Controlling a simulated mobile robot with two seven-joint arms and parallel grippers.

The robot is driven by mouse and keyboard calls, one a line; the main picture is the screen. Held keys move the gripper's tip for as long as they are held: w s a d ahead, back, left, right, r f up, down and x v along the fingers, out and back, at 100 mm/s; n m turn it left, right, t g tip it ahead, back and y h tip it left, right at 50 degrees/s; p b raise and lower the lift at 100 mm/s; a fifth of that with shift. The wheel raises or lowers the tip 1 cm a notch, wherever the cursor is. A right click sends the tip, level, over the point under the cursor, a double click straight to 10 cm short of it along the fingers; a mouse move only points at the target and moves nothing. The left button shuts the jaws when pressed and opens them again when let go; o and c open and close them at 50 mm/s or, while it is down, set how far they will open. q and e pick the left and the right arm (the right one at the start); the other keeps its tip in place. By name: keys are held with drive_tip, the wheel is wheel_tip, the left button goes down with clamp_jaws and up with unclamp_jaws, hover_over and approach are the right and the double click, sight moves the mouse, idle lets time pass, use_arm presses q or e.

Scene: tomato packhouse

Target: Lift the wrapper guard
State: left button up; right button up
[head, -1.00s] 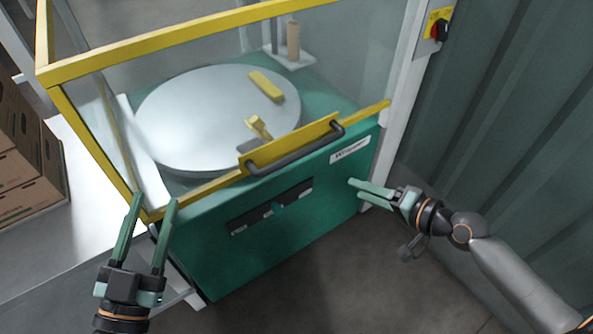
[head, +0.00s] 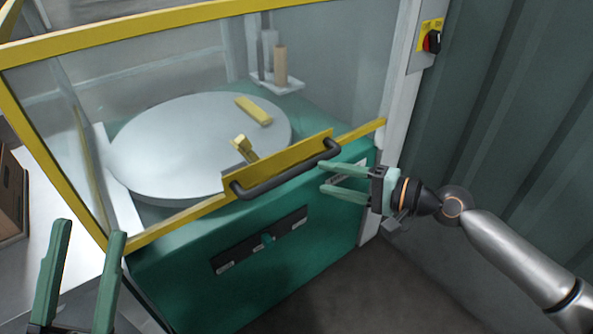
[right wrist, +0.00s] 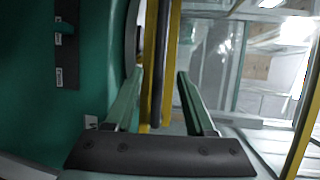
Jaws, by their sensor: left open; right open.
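The wrapper guard is a clear panel in a yellow frame (head: 170,222), and it is down in front of the turntable. Its dark bar handle (head: 285,172) is fixed on the yellow lower rail. In the right wrist view the dark handle (right wrist: 162,60) and the yellow rail (right wrist: 174,60) run between the open fingers of my right gripper (right wrist: 158,75). My left gripper (head: 92,228) is open and empty at the lower left, away from the handle.
A round grey turntable (head: 190,140) with yellow parts stands behind the guard. The green machine front (head: 190,285) has a dark control strip (head: 240,252). A red-and-yellow switch (head: 432,40) is on the post, beside a corrugated wall (head: 520,120). A cardboard box (head: 12,200) is at left.

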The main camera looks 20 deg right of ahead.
sight(302, 172)
drive_tip(key=b+x, duration=0.1)
drive_tip(key=x, duration=0.7)
drive_tip(key=shift+w+a+f, duration=0.1)
clamp_jaws()
idle(1.3)
